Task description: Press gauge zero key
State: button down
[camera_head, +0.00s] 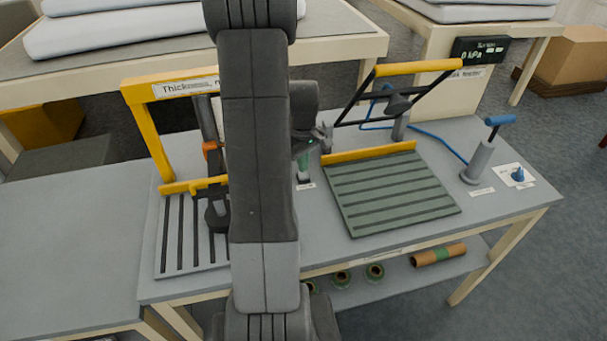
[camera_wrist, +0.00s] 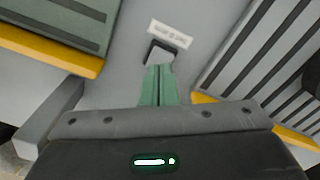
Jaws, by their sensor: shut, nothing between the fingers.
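The zero key (camera_wrist: 161,48) is a small dark-edged block on the grey bench in the wrist view, beside a white label (camera_wrist: 170,34) whose text I cannot read. My gripper (camera_wrist: 159,68) has its green fingers together and empty, with the tips over the key's near edge. I cannot tell whether they touch it. In the head view my gripper (camera_head: 303,178) points down at the bench, just behind a small label (camera_head: 306,186); the key is hidden or too small there. The thickness gauge (camera_head: 143,130), with a yellow frame, stands to the left, partly behind my arm.
A green slatted plate (camera_head: 392,190) with a yellow-handled frame (camera_head: 418,67) lies right of my gripper. A slotted grey plate (camera_head: 180,262) lies left. A pump with a blue handle (camera_head: 501,120) and a dark display (camera_head: 480,50) stand farther right. Rolls (camera_head: 438,255) lie on the lower shelf.

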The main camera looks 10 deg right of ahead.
jog(key=shift+f, duration=0.2)
dwell(0.4)
jog(key=shift+f+b, duration=0.9)
jog(key=shift+f, duration=0.05)
jog(key=shift+r, duration=0.1)
jog(key=shift+r+p, duration=0.85)
jog(key=shift+r, duration=0.2)
notch_tip(320, 180, up, 6)
jog(key=p, duration=0.4)
jog(key=shift+f, duration=0.1)
